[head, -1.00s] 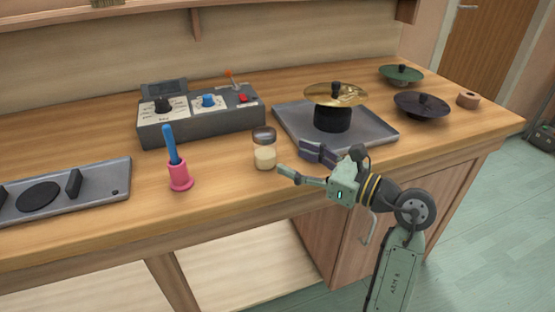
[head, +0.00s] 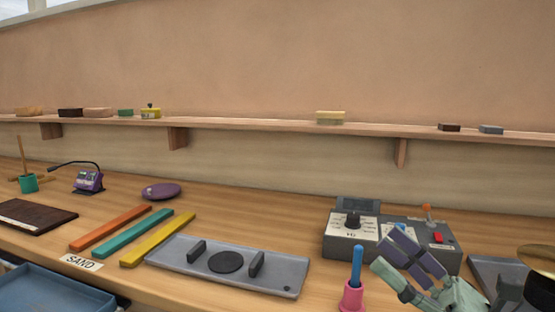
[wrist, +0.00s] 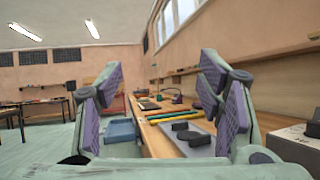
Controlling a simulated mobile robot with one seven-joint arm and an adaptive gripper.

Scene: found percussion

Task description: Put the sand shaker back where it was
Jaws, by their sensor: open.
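My gripper (head: 396,256) is raised at the lower right of the head view, in front of the grey control box. In the wrist view its purple-padded fingers (wrist: 165,95) stand wide apart with nothing between them. I do not see the sand shaker in either current view; the gripper covers part of the bench near where a sand-filled glass jar stood earlier. A white SAND label (head: 82,262) lies at the bench's front edge, left of the grey tray, with bare wood beside it.
The grey tray (head: 180,262) with a black disc lies mid-bench. Orange (head: 110,228), teal (head: 132,234) and yellow bars (head: 158,240) lie to its left. A shelf (head: 250,124) runs above.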

